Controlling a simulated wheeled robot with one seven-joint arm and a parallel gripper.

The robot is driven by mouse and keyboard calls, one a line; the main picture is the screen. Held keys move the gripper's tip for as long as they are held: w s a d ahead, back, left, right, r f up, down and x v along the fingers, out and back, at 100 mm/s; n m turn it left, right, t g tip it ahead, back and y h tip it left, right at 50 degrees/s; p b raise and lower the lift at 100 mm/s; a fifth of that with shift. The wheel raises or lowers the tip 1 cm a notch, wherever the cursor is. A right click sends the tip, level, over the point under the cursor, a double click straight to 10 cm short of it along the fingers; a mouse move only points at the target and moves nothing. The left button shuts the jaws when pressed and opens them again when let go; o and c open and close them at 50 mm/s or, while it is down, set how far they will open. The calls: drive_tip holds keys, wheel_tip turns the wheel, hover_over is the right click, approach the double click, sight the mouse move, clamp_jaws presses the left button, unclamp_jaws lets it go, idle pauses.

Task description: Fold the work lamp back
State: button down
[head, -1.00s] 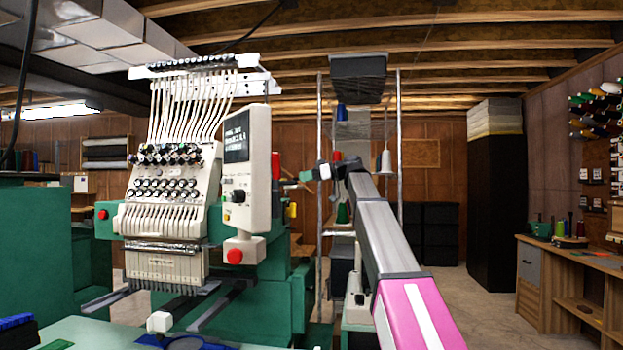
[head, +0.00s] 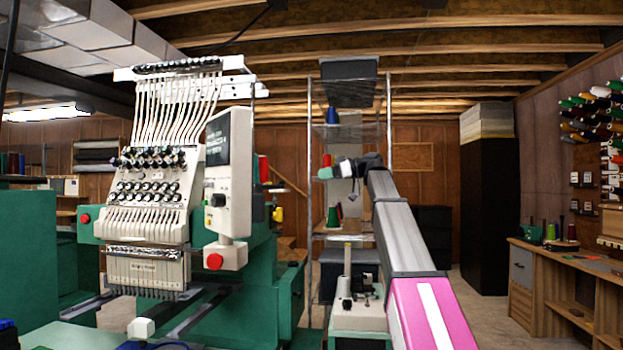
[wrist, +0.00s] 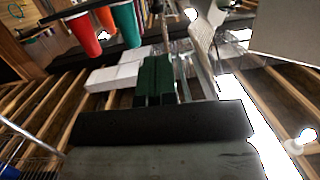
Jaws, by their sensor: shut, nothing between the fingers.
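I cannot make out the work lamp for certain. A small white block (head: 141,327) at the end of a dark arm, low in front of the embroidery machine (head: 150,200), may be its head. My gripper (head: 325,173) is at the end of my raised arm, right of the machine's control panel and in front of the wire shelf. It is apart from the white block. In the wrist view my dark green fingers (wrist: 155,80) are together with nothing held between them.
A wire shelf (head: 313,200) with thread cones stands behind my arm. A wooden workbench (head: 565,280) and a thread wall (head: 595,120) are at right. A smaller white machine (head: 350,300) stands beyond my arm. Open floor shows between it and the bench.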

drive_tip(key=s+a+m+t+h, duration=0.2)
drive_tip(key=s+m+t+h, duration=0.2)
drive_tip(key=s+m+t, duration=0.4)
drive_tip(key=w+a+f+n, duration=0.1)
drive_tip(key=w+a+f, duration=0.1)
drive_tip(key=w+a, duration=0.6)
drive_tip(key=shift+a+t, duration=0.3)
drive_tip(key=shift+a, duration=0.9)
drive_tip(key=shift+f, duration=0.1)
drive_tip(key=shift+w+a, duration=0.2)
drive_tip(key=shift+a, duration=0.3)
drive_tip(key=shift+w+a, duration=0.2)
drive_tip(key=shift+a, duration=0.3)
